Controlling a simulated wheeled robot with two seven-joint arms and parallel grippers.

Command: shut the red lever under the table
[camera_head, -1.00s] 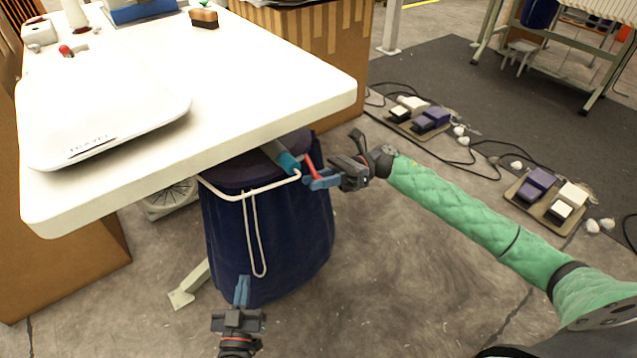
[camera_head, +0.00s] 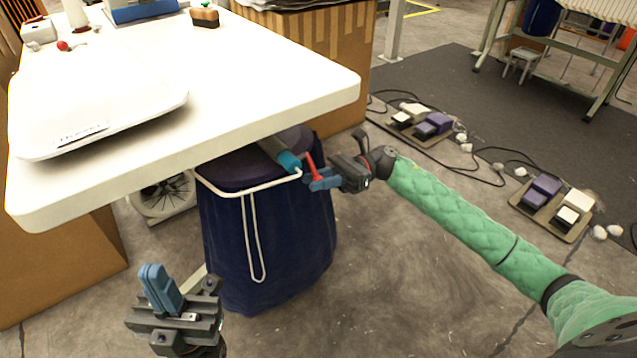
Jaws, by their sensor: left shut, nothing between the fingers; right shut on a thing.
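The red lever (camera_head: 316,166) sticks up by the end of a teal-tipped grey nozzle (camera_head: 289,161) under the front right edge of the white table (camera_head: 262,88). My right gripper (camera_head: 318,183), on the green-sleeved arm, is shut on the lever at its lower end. My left gripper (camera_head: 158,284) is shut and empty at the lower left, apart from the table and in front of it. A dark blue bag (camera_head: 285,240) hangs on a white wire frame below the nozzle, and the nozzle's back part is hidden by the tabletop.
Cardboard boxes (camera_head: 60,265) stand under and behind the table. Foot pedals (camera_head: 423,122) and cables lie on the floor to the right. The floor in front of the bag is clear.

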